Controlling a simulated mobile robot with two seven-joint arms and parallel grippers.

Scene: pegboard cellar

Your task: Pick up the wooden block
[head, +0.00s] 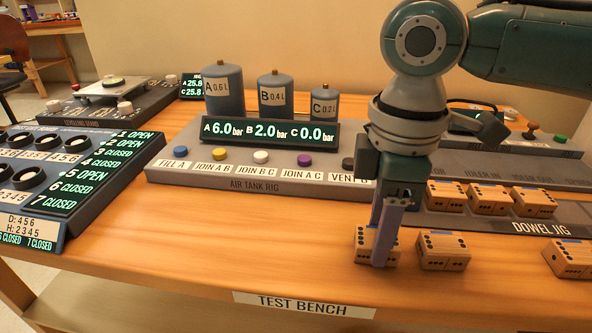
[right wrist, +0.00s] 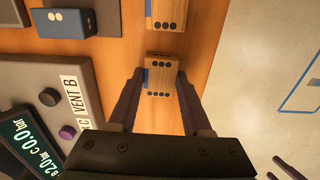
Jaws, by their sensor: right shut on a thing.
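My right gripper (head: 383,250) is shut on a wooden block (head: 362,243) with black dots at the bench's front. In the right wrist view the fingers (right wrist: 160,95) stand on both sides of this wooden block (right wrist: 161,74), which has a blue patch on one side. Its underside is hidden, so I cannot tell whether it is off the bench. A similar block (head: 443,251) lies just to the right, and another (head: 568,257) lies farther right. Two slim, apart fingertips of my left gripper (right wrist: 280,170) show at the wrist view's lower right corner.
The dowel jig (head: 545,227) carries several blocks behind the held one. The air tank rig (head: 255,186) stands to the left, with buttons along its front. A panel with dials (head: 40,175) stands at far left. The bench front (head: 215,255) is clear left of the gripper.

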